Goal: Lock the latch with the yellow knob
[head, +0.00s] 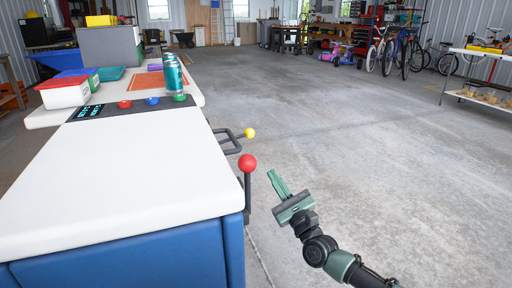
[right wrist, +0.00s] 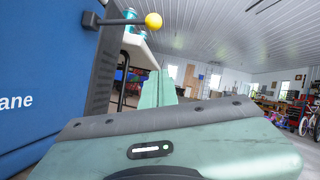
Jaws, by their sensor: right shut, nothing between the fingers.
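The latch (head: 228,140) is a dark bar assembly on the right side of the white-topped workbench, and its yellow knob (head: 249,132) sticks out to the right. In the right wrist view, the yellow knob (right wrist: 153,21) is at the top, on the end of a dark rod. My right gripper (head: 275,180) is shut and empty, to the right of the bench and nearer than the yellow knob, apart from it. Its fingers show in the right wrist view (right wrist: 158,88), below the knob. My left gripper is not in view.
A red ball-topped lever (head: 247,163) stands at the bench's near right corner, between the bench and my right gripper.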

